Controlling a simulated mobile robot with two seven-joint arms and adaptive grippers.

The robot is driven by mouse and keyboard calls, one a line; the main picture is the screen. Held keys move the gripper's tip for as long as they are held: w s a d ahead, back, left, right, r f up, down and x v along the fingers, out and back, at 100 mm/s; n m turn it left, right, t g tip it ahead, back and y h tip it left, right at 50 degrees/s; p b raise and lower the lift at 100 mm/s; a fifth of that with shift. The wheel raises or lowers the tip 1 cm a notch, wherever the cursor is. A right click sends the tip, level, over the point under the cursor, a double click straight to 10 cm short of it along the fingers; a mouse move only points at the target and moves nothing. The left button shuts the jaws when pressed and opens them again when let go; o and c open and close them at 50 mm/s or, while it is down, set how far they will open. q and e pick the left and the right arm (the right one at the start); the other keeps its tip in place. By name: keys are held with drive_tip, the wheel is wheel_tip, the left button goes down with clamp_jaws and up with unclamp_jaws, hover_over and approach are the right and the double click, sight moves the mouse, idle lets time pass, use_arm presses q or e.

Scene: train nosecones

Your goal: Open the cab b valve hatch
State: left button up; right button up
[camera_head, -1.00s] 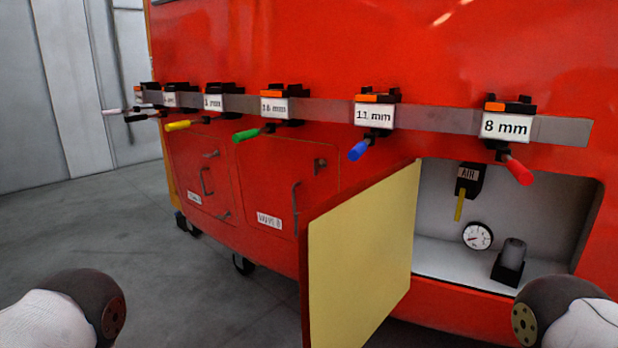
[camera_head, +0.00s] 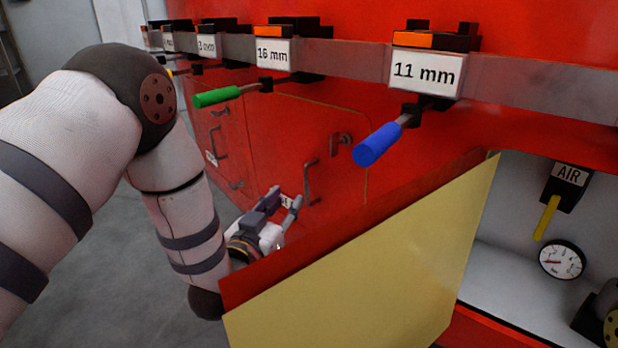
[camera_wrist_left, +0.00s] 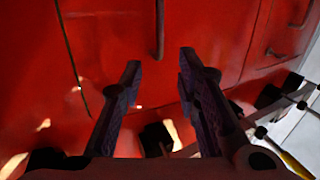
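The cab b valve hatch (camera_head: 295,140) is a red panel in the red wall, flush and closed, with a vertical bar handle (camera_head: 311,182) near its right side and a small latch (camera_head: 342,140) above. Its label is mostly hidden behind my left gripper. My left gripper (camera_head: 290,205) is open and empty, low in front of the hatch and just left of the handle in the head view. In the left wrist view the fingers (camera_wrist_left: 160,72) are spread, with the handle (camera_wrist_left: 159,30) ahead of the gap between them; I see no contact. My right gripper is out of view.
A yellow-faced door (camera_head: 370,265) stands open to the right of my left gripper, close to it. Beyond it is a compartment with a gauge (camera_head: 562,260) and an AIR valve (camera_head: 566,187). A rail (camera_head: 540,85) with coloured levers, including a blue one (camera_head: 377,145), runs above.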

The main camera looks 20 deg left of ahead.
sight(305, 178)
use_arm(q)
drive_tip(key=w, duration=0.3)
drive_tip(key=w+b, duration=0.1)
drive_tip(key=w, duration=0.3)
drive_tip(key=w+d, duration=0.1)
drive_tip(key=w, duration=0.3)
drive_tip(key=shift+f+b, duration=0.25)
drive_tip(key=shift+b, duration=0.05)
drive_tip(key=shift+w+r, duration=0.15)
drive_tip(key=shift+w, duration=0.25)
clamp_jaws()
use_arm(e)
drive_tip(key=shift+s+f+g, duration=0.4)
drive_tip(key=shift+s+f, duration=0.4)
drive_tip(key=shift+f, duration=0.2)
